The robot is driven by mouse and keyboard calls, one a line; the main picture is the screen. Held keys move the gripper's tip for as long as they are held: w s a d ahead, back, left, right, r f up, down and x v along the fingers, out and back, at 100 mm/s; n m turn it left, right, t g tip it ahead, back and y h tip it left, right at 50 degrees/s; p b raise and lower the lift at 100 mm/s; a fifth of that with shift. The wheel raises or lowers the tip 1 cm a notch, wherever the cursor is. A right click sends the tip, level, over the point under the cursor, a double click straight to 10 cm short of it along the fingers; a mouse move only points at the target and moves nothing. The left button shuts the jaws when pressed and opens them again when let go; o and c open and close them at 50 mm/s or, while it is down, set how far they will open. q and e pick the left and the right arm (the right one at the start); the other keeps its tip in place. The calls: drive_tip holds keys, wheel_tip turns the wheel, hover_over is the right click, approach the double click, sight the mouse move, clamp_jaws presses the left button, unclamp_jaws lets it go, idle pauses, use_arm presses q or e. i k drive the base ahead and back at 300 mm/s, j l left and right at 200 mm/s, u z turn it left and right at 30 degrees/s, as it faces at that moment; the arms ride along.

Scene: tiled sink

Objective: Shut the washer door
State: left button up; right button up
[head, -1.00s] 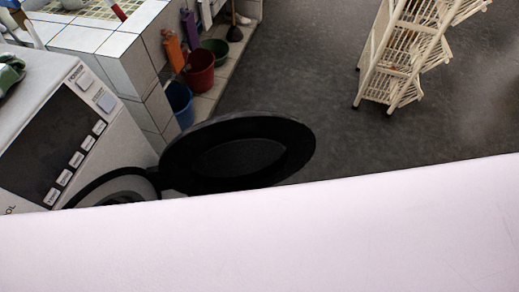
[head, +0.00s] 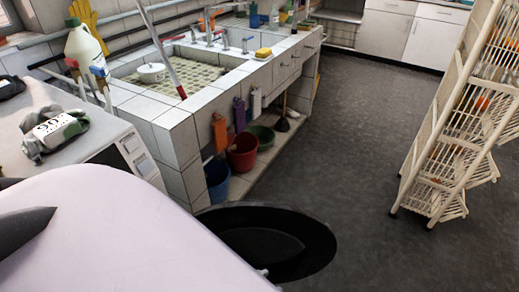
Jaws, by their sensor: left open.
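The washer (head: 75,135) stands at the left, and its top and a piece of its control panel show. Its round black door (head: 275,240) stands swung open, out over the floor to the right of the washer. The door opening and the hinge are hidden behind a pale part of my own arm. My left gripper (head: 28,205) shows only as dark fingers at the left edge, over the washer's near side. It is open, holds nothing that I can see and is well apart from the door. My right gripper is not in view.
A white rack (head: 455,130) stands at the right. The grey floor (head: 350,130) between is clear.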

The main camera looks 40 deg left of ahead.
sight(295, 244)
drive_tip(key=i+l+z, duration=0.1)
drive_tip(key=l, duration=0.3)
drive_tip(key=i+l+z, duration=0.15)
drive_tip(key=l, duration=0.2)
drive_tip(key=i+l+z, duration=0.25)
drive_tip(key=i+l, duration=0.4)
drive_tip(key=i+l+u, duration=0.1)
drive_tip(key=i+u, duration=0.3)
drive_tip(key=i+l+u, duration=0.2)
drive_tip(key=i+u, duration=0.35)
drive_tip(key=u, duration=0.2)
drive_tip(key=i+u, duration=0.2)
drive_tip(key=u, duration=0.2)
drive_tip(key=i+l+u, duration=0.15)
drive_tip(key=u, duration=0.25)
drive_tip(key=i+u, duration=0.15)
drive_tip(key=u, duration=0.3)
drive_tip(key=i+l+u, duration=0.1)
drive_tip(key=u, duration=0.35)
drive_tip(key=i+l+u, duration=0.15)
drive_tip(key=u, duration=0.3)
drive_tip(key=i+l+u, duration=0.2)
drive_tip(key=u, duration=0.25)
drive_tip(key=l+u, duration=0.25)
drive_tip(key=u, duration=0.2)
drive_tip(key=i+l+u, duration=0.15)
drive_tip(key=l+u, duration=0.25)
drive_tip(key=i+l+u, duration=0.15)
drive_tip(key=l+u, duration=0.65)
drive_tip(key=i+l, duration=0.05)
